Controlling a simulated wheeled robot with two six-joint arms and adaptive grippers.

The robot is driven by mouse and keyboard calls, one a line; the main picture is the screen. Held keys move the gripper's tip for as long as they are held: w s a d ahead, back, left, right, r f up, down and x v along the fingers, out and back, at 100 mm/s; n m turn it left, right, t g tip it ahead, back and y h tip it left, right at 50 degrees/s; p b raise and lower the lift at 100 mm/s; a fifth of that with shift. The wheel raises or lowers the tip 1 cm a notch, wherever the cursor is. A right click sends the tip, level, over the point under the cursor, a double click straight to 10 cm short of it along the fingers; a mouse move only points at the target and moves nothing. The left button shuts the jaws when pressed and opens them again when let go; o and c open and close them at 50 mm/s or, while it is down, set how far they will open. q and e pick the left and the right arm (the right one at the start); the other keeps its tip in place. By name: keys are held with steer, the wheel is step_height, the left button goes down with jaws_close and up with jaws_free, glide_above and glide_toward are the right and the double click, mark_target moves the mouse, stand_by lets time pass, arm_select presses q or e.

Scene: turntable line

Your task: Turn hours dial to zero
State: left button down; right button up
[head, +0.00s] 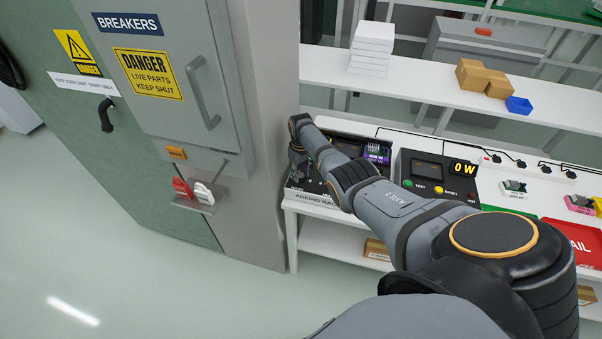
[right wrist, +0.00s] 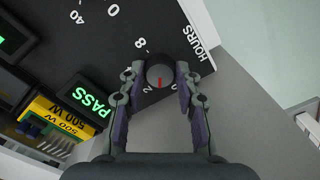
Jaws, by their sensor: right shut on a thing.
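The hours dial (right wrist: 158,70) is a small dark round knob with a red pointer mark, on a dark panel beside the white word HOURS. In the right wrist view its red mark points down the picture, towards partly hidden digits between the fingers. A digit 8 stands at its upper left. My right gripper (right wrist: 160,80) is shut on the dial, one finger on each side. In the head view my right gripper (head: 298,168) is over the left end of the ageing rack (head: 318,198), and the dial cannot be made out. My left gripper is not in view.
A green PASS display (right wrist: 90,100) and a yellow 500 W unit (right wrist: 58,115) are near the dial. A tester (head: 440,175) showing 0 W stands right of the rack. The breaker cabinet (head: 165,70) and a grey pillar stand close on the left.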

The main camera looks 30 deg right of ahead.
mark_target(301, 175)
steer(key=n, duration=0.3)
steer(key=shift+n, duration=2.1)
steer(key=o, duration=1.2)
steer(key=shift+c, duration=0.2)
steer(key=shift+r, duration=0.1)
step_height(301, 175, up, 12)
